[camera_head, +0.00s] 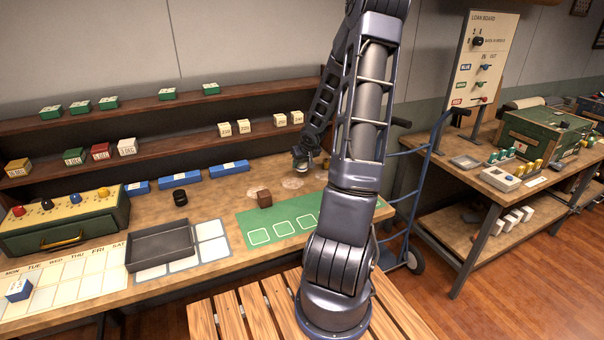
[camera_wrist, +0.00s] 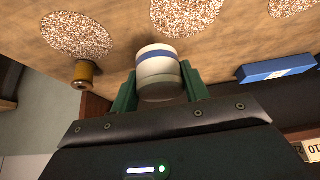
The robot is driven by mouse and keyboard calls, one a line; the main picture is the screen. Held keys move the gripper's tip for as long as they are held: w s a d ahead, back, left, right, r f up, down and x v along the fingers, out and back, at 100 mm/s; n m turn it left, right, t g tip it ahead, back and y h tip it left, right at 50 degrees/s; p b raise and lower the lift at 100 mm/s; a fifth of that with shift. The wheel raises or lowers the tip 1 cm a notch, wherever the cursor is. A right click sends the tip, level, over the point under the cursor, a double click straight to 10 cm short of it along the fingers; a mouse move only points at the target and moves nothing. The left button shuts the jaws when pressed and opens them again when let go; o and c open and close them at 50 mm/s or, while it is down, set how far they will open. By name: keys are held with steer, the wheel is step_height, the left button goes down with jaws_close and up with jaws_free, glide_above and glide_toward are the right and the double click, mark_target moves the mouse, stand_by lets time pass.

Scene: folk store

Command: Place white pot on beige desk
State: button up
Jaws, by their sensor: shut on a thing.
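The white pot (camera_wrist: 160,72) is a small round white vessel with a blue band. It sits between the green fingers of my gripper (camera_wrist: 159,90) in the wrist view, and the gripper is shut on it. In the head view my gripper (camera_head: 303,154) is over the back right part of the beige desk (camera_head: 225,194), with the pot (camera_head: 301,167) small and partly hidden below it. Whether the pot touches the desk top is unclear. The desk top also fills the upper part of the wrist view (camera_wrist: 125,50).
Speckled round patches (camera_wrist: 185,14) lie on the desk near the pot. A brass spool-like piece (camera_wrist: 85,72) and a blue box (camera_wrist: 275,68) flank it. Shelves (camera_head: 190,146) stand behind.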

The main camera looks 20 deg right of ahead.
mark_target(302, 179)
steer(key=shift+f, duration=0.65)
steer(key=shift+f, duration=0.15)
steer(key=shift+f, duration=1.65)
steer(key=shift+f, duration=0.1)
steer(key=o, duration=1)
steer(key=shift+o, duration=0.2)
steer(key=v, duration=1.2)
